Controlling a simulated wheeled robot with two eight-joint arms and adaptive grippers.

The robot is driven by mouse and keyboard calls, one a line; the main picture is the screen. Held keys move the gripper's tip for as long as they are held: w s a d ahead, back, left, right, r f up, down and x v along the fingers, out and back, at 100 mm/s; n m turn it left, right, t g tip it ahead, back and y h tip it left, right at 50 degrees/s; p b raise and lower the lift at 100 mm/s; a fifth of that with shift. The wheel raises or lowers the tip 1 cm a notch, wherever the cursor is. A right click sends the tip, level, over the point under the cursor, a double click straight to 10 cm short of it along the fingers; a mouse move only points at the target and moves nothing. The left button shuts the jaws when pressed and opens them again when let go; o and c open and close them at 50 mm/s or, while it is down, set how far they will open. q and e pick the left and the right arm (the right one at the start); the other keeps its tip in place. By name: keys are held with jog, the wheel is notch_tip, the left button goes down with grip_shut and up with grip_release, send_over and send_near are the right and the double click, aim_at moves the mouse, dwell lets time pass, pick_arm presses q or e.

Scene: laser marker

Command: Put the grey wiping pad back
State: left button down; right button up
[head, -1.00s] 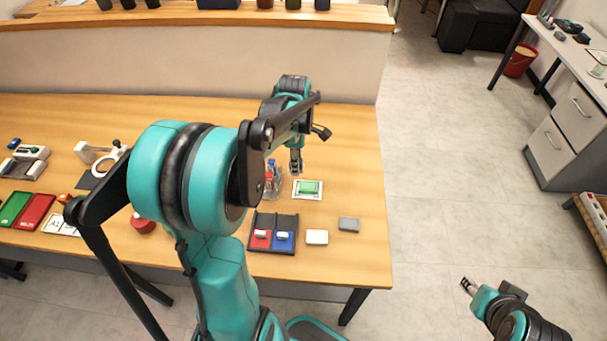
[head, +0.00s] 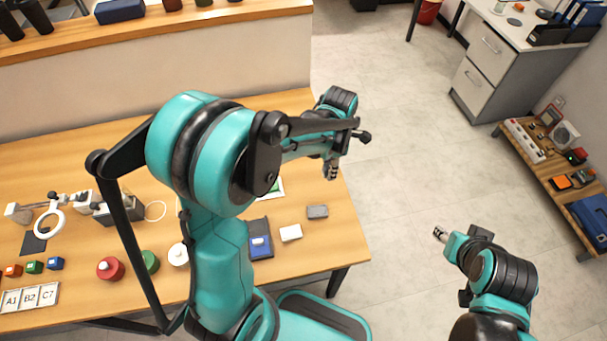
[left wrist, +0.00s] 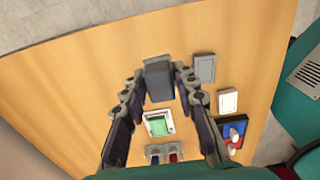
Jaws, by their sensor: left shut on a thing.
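My left gripper (head: 331,170) is over the right end of the table. In the left wrist view its fingers (left wrist: 158,85) are shut on a dark grey block, which looks like the grey wiping pad (left wrist: 158,82), held above the table. A second grey rectangular piece (left wrist: 204,68) lies on the table beside it; it also shows in the head view (head: 317,211). A white block (left wrist: 227,101) lies close to that piece. My right gripper (head: 440,234) is out over the floor, away from the table; its fingers are too small to judge.
A dark tray (head: 260,239) with a blue section stands left of the white block (head: 291,233). A green item on a white card (left wrist: 158,124) lies on the table, largely hidden by my arm in the head view. The table's right end has bare wood.

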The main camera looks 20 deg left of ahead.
pick_arm(q)
jog(key=b, duration=0.2)
send_over(302, 180)
notch_tip(302, 180, down, 5)
jog(key=shift+f, duration=0.2)
notch_tip(302, 180, down, 3)
jog(key=shift+f+b, duration=0.15)
jog(key=shift+b, duration=0.4)
jog(key=shift+f, duration=0.3)
jog(key=shift+d+f, duration=0.1)
jog(key=c, duration=1.2)
grip_release()
